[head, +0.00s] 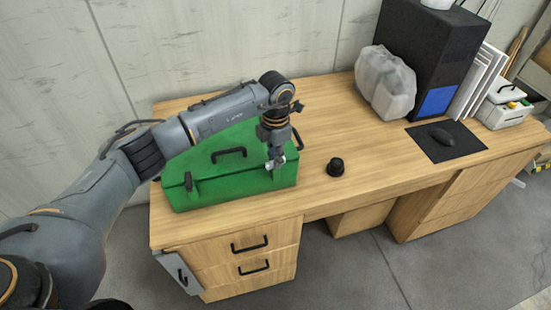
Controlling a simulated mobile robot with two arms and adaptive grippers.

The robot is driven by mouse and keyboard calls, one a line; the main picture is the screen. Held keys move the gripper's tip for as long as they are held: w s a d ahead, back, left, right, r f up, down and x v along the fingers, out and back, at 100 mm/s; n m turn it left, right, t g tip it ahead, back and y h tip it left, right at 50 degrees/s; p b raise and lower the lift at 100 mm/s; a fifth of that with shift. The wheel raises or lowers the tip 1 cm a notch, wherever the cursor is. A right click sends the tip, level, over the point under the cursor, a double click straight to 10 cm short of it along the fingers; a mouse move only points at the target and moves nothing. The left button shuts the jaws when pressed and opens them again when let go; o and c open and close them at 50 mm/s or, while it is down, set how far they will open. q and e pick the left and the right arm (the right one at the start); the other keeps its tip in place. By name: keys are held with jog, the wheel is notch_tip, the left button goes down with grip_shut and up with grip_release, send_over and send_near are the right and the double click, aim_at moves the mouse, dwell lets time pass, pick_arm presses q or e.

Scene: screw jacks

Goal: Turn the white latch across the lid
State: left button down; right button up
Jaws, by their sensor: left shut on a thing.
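A green box (232,187) with a green lid stands on the left part of the wooden desk. My left gripper (275,164) points down at the right end of the lid. It is shut on a small white piece, which looks like the white latch (269,166). The fingers cover much of the latch, so its exact angle is hard to tell. My right gripper is not in the head view.
A black knob-like object (336,167) stands on the desk (305,195) right of the box. Farther right are a crumpled pale bag (386,84), a black case (432,50), a mouse on a dark mat (435,150) and a white box (504,113).

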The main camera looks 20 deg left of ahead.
pick_arm(q)
jog(key=n+b, duration=0.1)
jog(key=n, duration=0.2)
jog(key=shift+n, duration=0.3)
jog(key=n+b, duration=0.1)
jog(key=n, duration=0.2)
jog(key=shift+n, duration=0.3)
jog(key=n, duration=0.3)
jog(key=shift+n+b, duration=0.3)
jog(key=shift+n, duration=2.1)
jog(key=c, duration=1.3)
grip_release()
